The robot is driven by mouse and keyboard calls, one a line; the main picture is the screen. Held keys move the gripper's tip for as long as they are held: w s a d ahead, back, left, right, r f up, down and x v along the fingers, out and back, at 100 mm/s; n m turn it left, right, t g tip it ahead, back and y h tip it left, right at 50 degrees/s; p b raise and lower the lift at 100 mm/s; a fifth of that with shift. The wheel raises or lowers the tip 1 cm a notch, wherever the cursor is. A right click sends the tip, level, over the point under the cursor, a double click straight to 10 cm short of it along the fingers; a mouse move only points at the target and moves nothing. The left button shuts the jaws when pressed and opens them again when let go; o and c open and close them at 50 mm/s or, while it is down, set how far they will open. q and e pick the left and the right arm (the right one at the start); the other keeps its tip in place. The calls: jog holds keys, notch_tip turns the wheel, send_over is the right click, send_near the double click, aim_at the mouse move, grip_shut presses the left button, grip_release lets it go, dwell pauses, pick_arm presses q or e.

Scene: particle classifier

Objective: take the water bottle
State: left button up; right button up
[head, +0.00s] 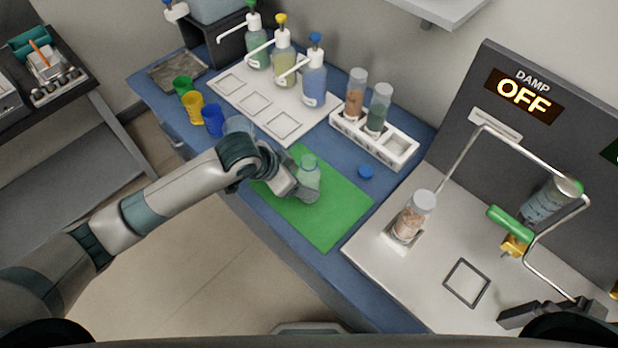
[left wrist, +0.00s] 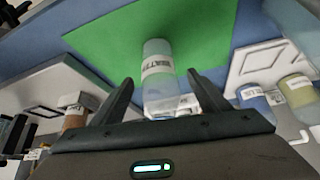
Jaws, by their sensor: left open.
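The water bottle (head: 309,170) is a clear, pale bottle on the green mat (head: 330,220). In the left wrist view the bottle (left wrist: 158,72) shows a white label that reads WATER. My left gripper (head: 300,190) is beside the bottle at the mat, and its wrist and fingers hide part of the scene there. In the left wrist view the two dark fingers (left wrist: 158,88) are apart, one on each side of the bottle's near end. I cannot tell whether they touch it. A dark shape at the bottom right may be my right gripper (head: 548,312); its jaws are unclear.
Several colored cups (head: 194,107) stand left of a white tray (head: 270,115) with pump bottles. A white rack (head: 385,142) holds two capped jars behind the mat. A jar (head: 411,218) stands on the pale device base.

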pick_arm(q)
jog(key=shift+f, duration=0.1)
dwell(0.3)
jog(key=shift+w+d+f+p, duration=0.15)
jog(key=shift+d+f+p, duration=0.2)
jog(key=shift+f+p, duration=0.15)
jog(key=p+x, duration=0.1)
jog(key=x, duration=0.1)
jog(key=shift+d+f, duration=0.15)
jog(key=shift+f, duration=0.15)
jog(key=shift+w+d+f, duration=0.2)
jog(key=shift+w+f, duration=0.05)
jog(key=shift+f, duration=0.3)
jog(key=shift+c, duration=0.2)
jog(key=c, duration=1.1)
